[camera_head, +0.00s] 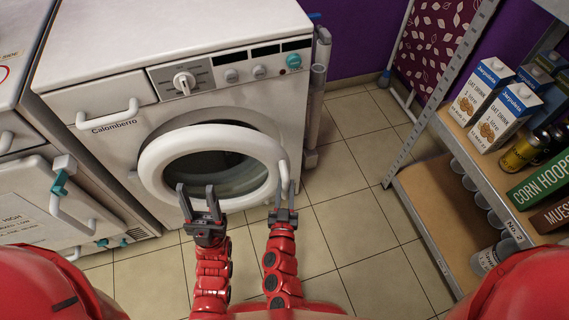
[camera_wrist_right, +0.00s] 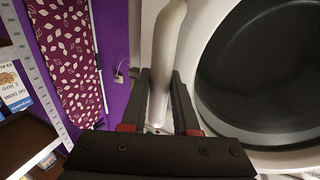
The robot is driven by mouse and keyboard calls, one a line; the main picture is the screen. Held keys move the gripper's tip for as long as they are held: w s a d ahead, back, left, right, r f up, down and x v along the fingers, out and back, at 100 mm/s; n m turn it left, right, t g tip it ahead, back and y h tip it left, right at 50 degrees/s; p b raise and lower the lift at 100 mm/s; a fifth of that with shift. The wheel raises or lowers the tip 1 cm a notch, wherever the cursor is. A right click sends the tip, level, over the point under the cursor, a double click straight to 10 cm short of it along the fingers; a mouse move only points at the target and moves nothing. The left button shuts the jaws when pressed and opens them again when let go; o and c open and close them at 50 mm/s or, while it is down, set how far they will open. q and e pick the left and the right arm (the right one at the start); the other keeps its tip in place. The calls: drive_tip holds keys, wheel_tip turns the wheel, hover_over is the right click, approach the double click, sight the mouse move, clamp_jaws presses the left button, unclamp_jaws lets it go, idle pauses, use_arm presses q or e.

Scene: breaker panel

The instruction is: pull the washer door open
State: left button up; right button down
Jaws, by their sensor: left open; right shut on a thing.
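The white washer (camera_head: 190,70) stands in front of me. Its round door has a white ring (camera_head: 160,152) around dark glass (camera_head: 215,172), which also shows in the right wrist view (camera_wrist_right: 265,75). The door handle (camera_head: 283,174) is a white bar at the ring's right side. My right gripper (camera_head: 284,194) is shut on this handle; in the right wrist view the handle (camera_wrist_right: 168,50) runs between the two fingers. My left gripper (camera_head: 199,200) is open and empty, in front of the lower left part of the door. I cannot tell whether the door is slightly ajar.
A metal shelf unit (camera_head: 442,128) with cartons (camera_head: 480,88) and boxes stands at the right. A white appliance (camera_head: 50,205) with handles stands left of the washer. The tiled floor (camera_head: 350,225) between washer and shelf is clear.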

drive_tip(key=s+a+m+h+p, duration=0.1)
drive_tip(key=s+h, duration=0.3)
drive_tip(key=s, duration=0.6)
drive_tip(key=shift+s+a+f+m+g+p, duration=0.15)
drive_tip(key=shift+s+a+m+g+p, duration=0.2)
drive_tip(key=shift+m+p, duration=0.35)
drive_tip(key=shift+w+d, duration=0.1)
drive_tip(key=shift+d, duration=0.05)
drive_tip(key=c, duration=0.7)
unclamp_jaws()
drive_tip(key=p+v, duration=0.1)
drive_tip(key=v, duration=1.1)
